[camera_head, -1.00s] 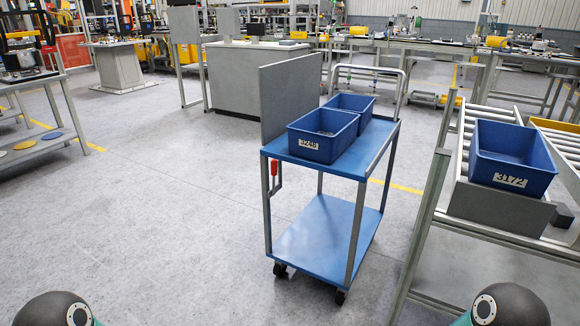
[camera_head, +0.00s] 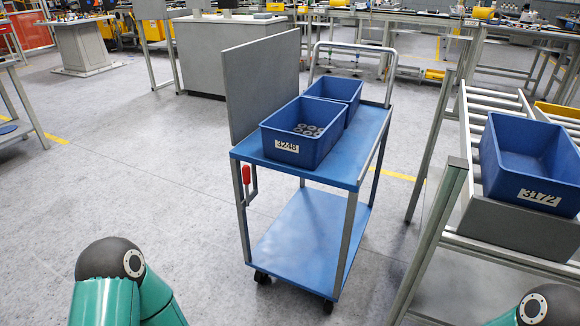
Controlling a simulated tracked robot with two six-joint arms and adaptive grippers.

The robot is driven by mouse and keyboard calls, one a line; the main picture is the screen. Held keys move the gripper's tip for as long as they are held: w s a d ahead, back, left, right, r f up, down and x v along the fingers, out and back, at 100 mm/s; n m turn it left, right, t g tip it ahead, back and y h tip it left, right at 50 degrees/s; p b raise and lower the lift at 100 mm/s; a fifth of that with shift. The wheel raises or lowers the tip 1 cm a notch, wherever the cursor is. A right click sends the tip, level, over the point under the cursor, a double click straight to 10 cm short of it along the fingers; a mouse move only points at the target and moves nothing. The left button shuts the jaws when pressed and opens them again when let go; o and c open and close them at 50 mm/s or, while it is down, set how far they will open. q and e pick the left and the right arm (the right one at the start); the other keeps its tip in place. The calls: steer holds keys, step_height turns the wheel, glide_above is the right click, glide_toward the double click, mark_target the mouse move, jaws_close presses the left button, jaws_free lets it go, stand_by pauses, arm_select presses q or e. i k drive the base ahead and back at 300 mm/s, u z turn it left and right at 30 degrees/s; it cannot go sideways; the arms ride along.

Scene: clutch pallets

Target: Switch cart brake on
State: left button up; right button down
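A blue two-shelf cart (camera_head: 310,230) stands ahead of me, slightly right of centre. A red brake handle (camera_head: 246,174) hangs on a metal bracket at the cart's front left post, just below the top shelf. The handle's tip points upward. Two blue bins sit on the top shelf; the front bin (camera_head: 284,155), labelled 3248, holds several grey rings. The contents of the rear bin (camera_head: 340,88) are hard to see. Only green and black parts of my arms show at the bottom edge, well apart from the cart. Neither gripper is in view.
A roller rack (camera_head: 500,235) with a blue bin (camera_head: 528,165), labelled 3172, stands close to the cart's right. A grey panel (camera_head: 262,85) rises along the cart's left side. The floor (camera_head: 130,190) left of the cart is clear.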

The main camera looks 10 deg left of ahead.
mark_target(245, 169)
steer(key=u, duration=0.3)
steer(key=i, duration=0.9)
steer(key=u, duration=0.35)
